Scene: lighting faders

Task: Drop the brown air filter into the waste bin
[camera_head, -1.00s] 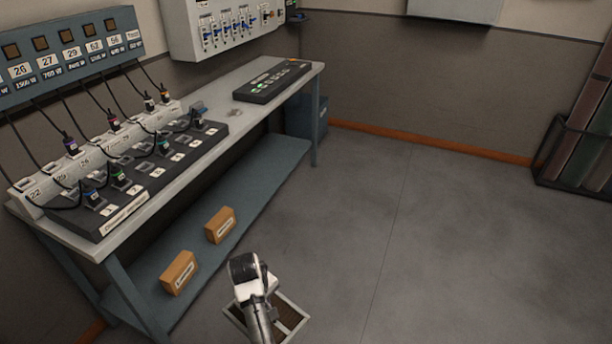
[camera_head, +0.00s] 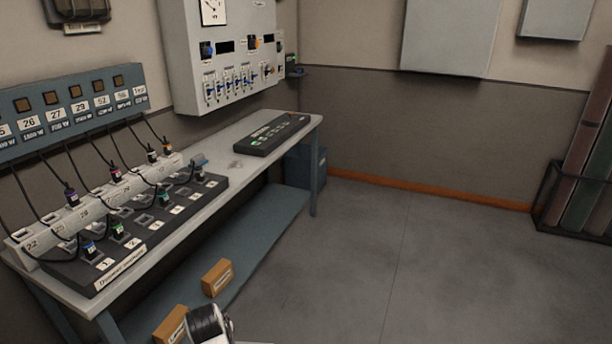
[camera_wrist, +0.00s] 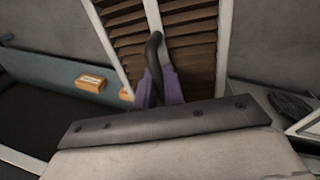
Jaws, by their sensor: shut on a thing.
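The brown air filter (camera_wrist: 190,50) fills the upper middle of the wrist view, with brown slats in a pale frame. My gripper (camera_wrist: 158,88) is shut on it, its two purple fingertips closed around a dark loop-like handle. In the head view only my wrist shows at the bottom edge; the fingertips and nearly all of the filter are out of that picture. A blue-grey bin (camera_head: 306,168) stands on the floor by the far end of the bench and looks like the waste bin. Its opening is not clearly visible.
A long bench (camera_head: 222,152) with a lower shelf (camera_head: 255,235) runs along the left wall, carrying dimmer and fader panels. Two cardboard boxes, one nearer (camera_head: 172,325) and one farther (camera_head: 218,278), sit on the shelf. A rack (camera_head: 575,195) stands far right. The middle floor is clear.

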